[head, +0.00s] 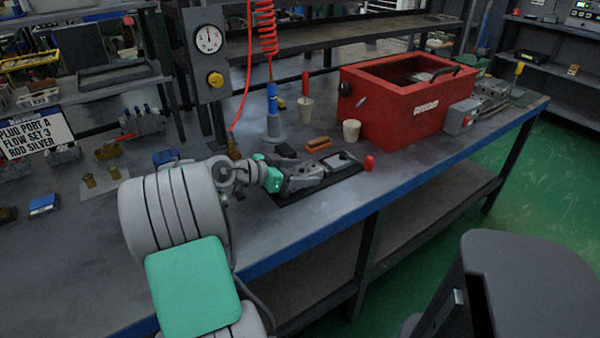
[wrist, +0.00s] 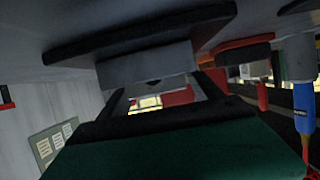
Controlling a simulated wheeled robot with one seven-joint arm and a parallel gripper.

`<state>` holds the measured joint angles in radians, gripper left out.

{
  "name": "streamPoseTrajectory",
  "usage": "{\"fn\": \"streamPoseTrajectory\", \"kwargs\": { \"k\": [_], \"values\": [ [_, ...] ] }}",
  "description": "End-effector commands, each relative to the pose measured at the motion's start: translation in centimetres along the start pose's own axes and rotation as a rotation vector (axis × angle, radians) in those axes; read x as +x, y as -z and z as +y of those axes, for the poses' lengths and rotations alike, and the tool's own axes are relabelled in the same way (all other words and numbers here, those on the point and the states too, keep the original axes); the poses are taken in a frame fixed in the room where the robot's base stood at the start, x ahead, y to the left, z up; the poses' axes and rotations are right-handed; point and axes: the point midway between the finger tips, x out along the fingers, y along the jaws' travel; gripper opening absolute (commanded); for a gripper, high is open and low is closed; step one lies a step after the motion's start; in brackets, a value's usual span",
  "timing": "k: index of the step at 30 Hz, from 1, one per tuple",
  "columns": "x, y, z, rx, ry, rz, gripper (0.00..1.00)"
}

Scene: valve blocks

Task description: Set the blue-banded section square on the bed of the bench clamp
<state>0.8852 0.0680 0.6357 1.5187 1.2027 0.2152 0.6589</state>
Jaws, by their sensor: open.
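The bench clamp (head: 345,160) is grey metal on a dark base plate (head: 290,198) near the bench's front edge. My gripper (head: 308,177) reaches low over the plate's left part. It is open, and its fingertips are hard to separate from the clamp's metal. In the wrist view my open gripper (wrist: 160,96) faces a plain grey block (wrist: 148,66) against the dark plate (wrist: 140,32); I cannot tell whether this block is a section or part of the clamp. A small block with a blue face (head: 43,204) lies at the far left. Another blue piece (head: 165,157) is partly hidden behind my arm.
A red tank (head: 400,110) stands behind and right of the clamp. A red knob (head: 369,162), a beige cup (head: 351,130), a brush (head: 318,143) and a blue-bodied tool (head: 272,105) are close by. A sign (head: 35,132) stands left. The front right bench top is clear.

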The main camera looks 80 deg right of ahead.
Motion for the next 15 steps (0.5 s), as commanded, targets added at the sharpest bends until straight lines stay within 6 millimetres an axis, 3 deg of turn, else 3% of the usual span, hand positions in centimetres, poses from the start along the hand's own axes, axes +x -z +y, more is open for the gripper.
{"fn": "streamPoseTrajectory", "kwargs": {
  "k": [5, 15],
  "values": [
    [-0.7, 0.2, -0.1, -0.001, 0.002, 0.0, 0.74],
    [-8.9, 0.3, -0.2, -0.001, 0.006, 0.0, 0.74]
  ]
}}
